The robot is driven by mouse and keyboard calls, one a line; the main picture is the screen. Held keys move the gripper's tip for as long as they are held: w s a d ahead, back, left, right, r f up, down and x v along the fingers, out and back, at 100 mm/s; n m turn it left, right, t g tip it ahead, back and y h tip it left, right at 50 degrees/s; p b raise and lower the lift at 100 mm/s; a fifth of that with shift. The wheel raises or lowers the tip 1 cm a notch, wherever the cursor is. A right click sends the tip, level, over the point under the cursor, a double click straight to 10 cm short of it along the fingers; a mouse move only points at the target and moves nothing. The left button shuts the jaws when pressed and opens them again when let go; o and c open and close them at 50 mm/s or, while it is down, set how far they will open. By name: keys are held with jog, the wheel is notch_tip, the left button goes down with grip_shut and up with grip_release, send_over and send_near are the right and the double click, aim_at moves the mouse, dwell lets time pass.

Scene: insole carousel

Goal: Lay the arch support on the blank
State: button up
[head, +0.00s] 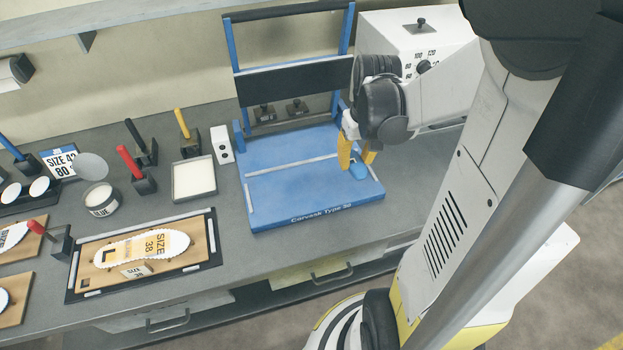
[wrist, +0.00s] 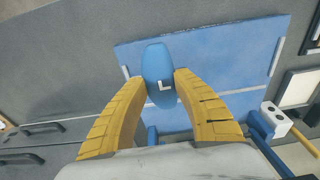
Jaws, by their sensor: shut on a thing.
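The arch support (wrist: 157,62) is a small blue oval marked with a white L. My gripper (wrist: 155,78) is shut on it, with one yellow finger at each side. In the head view the arch support (head: 359,170) shows below the fingers, over the right part of the blue press bed. I cannot tell how far it is above the bed. The blank (head: 176,243) is a white, insole-shaped piece with an orange patch reading L and SIZE 38. It lies on a wooden board in a dark tray at the front left, well left of my gripper.
The blue press bed (head: 290,202) has an upright frame (head: 242,88) behind it. Left of it stand a white-filled tray (head: 193,195), a glue pot (head: 102,200) and several handled tools. A small tag (head: 136,271) stands at the blank's front edge. A white control box (head: 400,30) stands behind my arm.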

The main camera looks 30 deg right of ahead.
jog(key=shift+w+f, duration=0.1)
jog(key=shift+f, duration=0.1)
jog(key=b, duration=0.4)
send_over(311, 184)
notch_tip(311, 184, down, 6)
jog(key=shift+f, duration=0.25)
jog(key=shift+f+b, duration=0.95)
jog(key=shift+f, duration=1)
jog(key=shift+f, duration=0.15)
jog(key=o, duration=0.8)
jog(key=shift+o, duration=0.2)
